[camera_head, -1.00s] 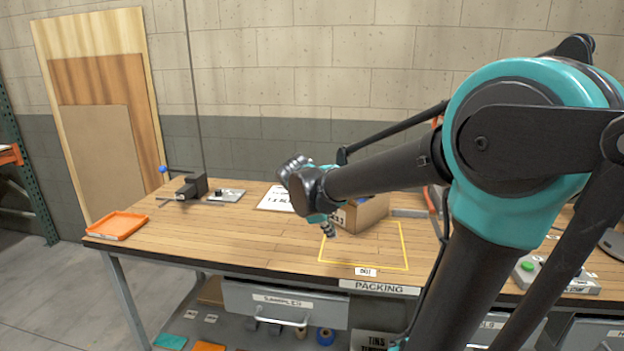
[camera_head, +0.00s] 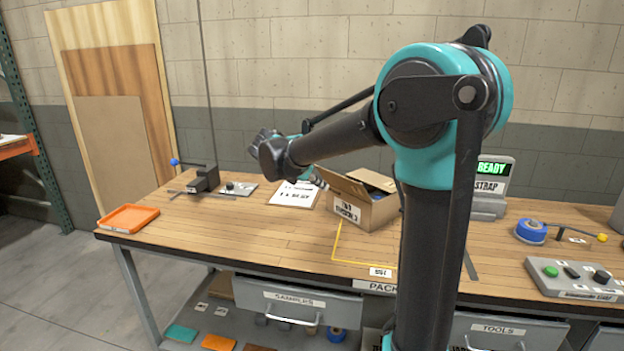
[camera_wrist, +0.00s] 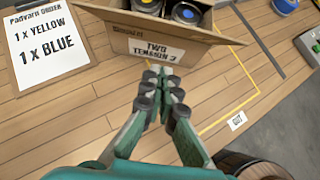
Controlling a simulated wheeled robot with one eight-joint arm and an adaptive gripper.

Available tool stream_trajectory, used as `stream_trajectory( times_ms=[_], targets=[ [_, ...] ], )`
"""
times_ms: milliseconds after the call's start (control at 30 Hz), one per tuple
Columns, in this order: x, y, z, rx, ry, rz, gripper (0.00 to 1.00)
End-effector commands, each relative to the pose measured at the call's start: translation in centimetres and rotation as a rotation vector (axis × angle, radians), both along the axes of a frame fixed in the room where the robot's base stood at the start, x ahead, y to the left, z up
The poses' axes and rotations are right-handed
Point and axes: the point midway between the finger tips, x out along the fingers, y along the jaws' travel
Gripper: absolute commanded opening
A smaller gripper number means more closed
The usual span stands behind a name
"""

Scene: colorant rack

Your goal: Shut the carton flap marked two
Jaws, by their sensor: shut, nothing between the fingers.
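The cardboard carton (camera_head: 378,212) stands open on the bench, with a raised flap (camera_head: 342,187) slanting out on its left side. Cans, one with a blue top (camera_wrist: 187,13), show inside the carton. My gripper (camera_wrist: 163,80) is shut and empty, its fingertips just short of the labelled panel in the picture. I cannot tell whether they touch it. In the head view my arm hides most of the gripper.
An order sheet (camera_wrist: 42,45) lies left of the carton. A yellow outline (camera_head: 340,250) marks the bench in front. An orange tray (camera_head: 128,218) is at the left end. The front-left bench is clear.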

Motion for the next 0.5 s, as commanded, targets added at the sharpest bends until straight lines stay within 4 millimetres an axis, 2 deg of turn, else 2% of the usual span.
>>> stream_trajectory(
  times_ms=[67,300,500],
  targets=[
    [0.7,-1.1,-1.0,0.000,0.000,-0.004,0.00],
    [2.1,-3.1,0.8,0.000,0.001,-0.002,0.00],
    [2.5,-3.6,1.3,0.001,0.000,-0.001,0.00]
  ],
)
